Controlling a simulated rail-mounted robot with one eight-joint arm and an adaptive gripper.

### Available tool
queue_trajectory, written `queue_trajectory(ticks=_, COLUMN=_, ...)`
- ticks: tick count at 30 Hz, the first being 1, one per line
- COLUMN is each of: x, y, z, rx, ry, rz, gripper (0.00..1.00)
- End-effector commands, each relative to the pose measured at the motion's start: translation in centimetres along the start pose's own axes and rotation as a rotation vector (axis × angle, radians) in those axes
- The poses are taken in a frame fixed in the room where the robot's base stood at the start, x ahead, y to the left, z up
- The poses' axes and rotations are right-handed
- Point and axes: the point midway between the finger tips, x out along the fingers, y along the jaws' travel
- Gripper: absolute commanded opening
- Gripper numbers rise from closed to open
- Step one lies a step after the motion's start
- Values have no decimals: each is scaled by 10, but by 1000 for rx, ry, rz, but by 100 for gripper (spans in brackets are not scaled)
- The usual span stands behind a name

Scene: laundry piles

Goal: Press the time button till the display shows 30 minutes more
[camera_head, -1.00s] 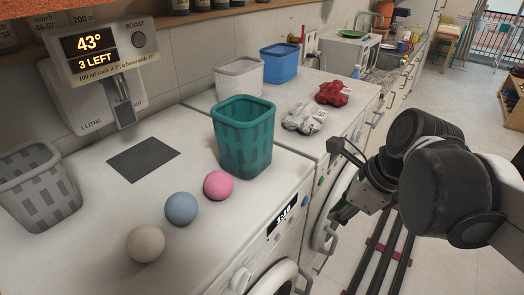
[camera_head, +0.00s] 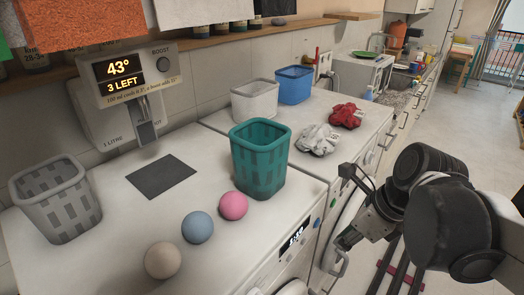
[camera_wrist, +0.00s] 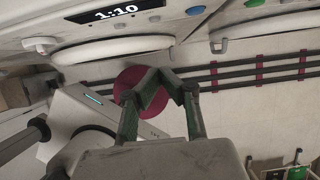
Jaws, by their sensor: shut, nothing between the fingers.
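The near white machine (camera_head: 262,268) has a lit display (camera_head: 295,236) on its front. In the wrist view the display (camera_wrist: 116,13) reads 1:10. Which one is the time button I cannot tell; no labels are legible. My gripper (camera_wrist: 163,80) is shut and empty. It is in front of the machine and below the panel in the wrist view, apart from the buttons. In the head view it shows right of the display.
A teal basket (camera_head: 259,165) and pink (camera_head: 233,206), blue (camera_head: 197,227) and beige (camera_head: 163,260) balls stand on the machine top. A grey basket (camera_head: 55,205) is at left. A dispenser (camera_head: 125,85) hangs on the wall. Clear floor (camera_head: 430,125) lies right.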

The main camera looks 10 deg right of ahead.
Motion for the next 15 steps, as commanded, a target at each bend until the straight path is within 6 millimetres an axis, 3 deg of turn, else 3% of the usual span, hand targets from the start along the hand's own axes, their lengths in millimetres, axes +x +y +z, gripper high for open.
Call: queue_trajectory(ticks=15, x=72, y=0, z=0, rx=-2, ry=1, rz=0, gripper=0)
